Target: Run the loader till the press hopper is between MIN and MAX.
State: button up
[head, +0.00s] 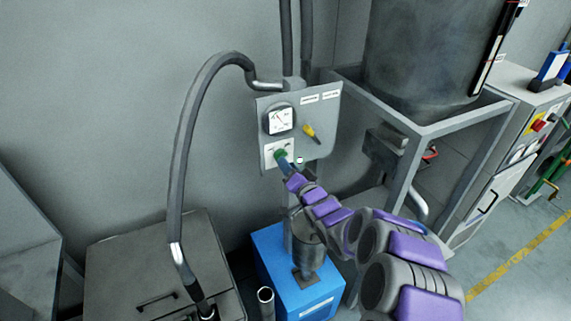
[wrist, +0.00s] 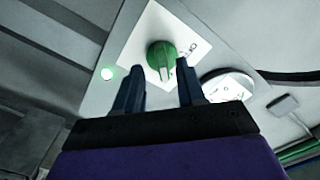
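A grey control panel (head: 292,106) on the wall carries a round dial (head: 279,120), a yellow-handled switch (head: 310,133) and a green knob (head: 281,155). In the head view my gripper (head: 285,163) overlaps the knob; contact cannot be told. A large grey drum (head: 420,50), possibly the hopper, bears a dark upright strip (head: 495,50); its marks are unreadable.
A grey hose (head: 184,140) runs from the panel to a lidded grey bin (head: 150,265) at the lower left. A blue box (head: 270,250) stands below the panel. The drum's metal frame (head: 430,128) is at the right, before a grey cabinet (head: 520,120).

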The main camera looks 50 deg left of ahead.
jog(key=shift+x, duration=1.15)
jog(key=shift+r, duration=0.1)
jog(key=shift+c, duration=0.2)
grip_shut()
